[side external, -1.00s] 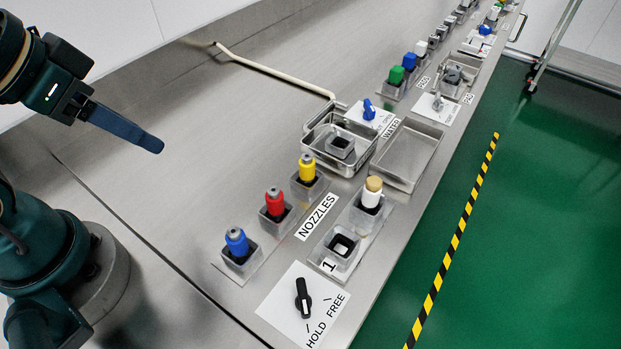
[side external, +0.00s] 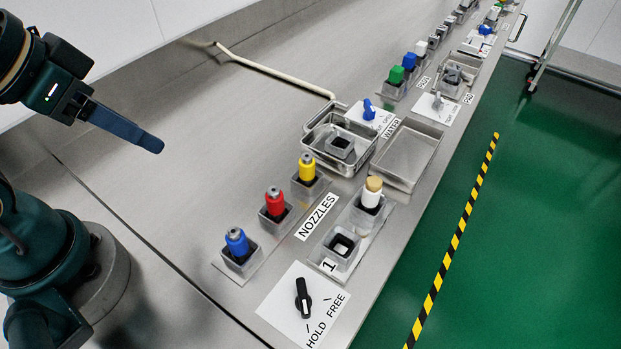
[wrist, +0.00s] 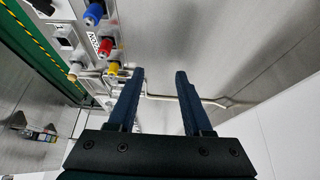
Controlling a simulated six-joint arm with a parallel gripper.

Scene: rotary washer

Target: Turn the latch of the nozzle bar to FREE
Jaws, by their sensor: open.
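The latch is a black knob (side external: 303,298) on a white plate (side external: 278,306) at the near end of the bench in the side external view. Its white-marked end points down toward the HOLD mark; the FREE mark is to the right. My gripper (side external: 150,143) is at upper left, high above the bench and well away from the latch. In the wrist view my gripper (wrist: 158,78) has its two fingers apart with nothing between them. A dark knob at that view's upper left edge (wrist: 42,6) appears to be the latch, partly cut off.
Blue (side external: 237,242), red (side external: 274,201) and yellow (side external: 307,168) nozzles stand in holders behind the latch plate. A white bottle with a tan top (side external: 372,193) stands beside an empty square socket (side external: 343,244). The bench left of the nozzles is mostly clear.

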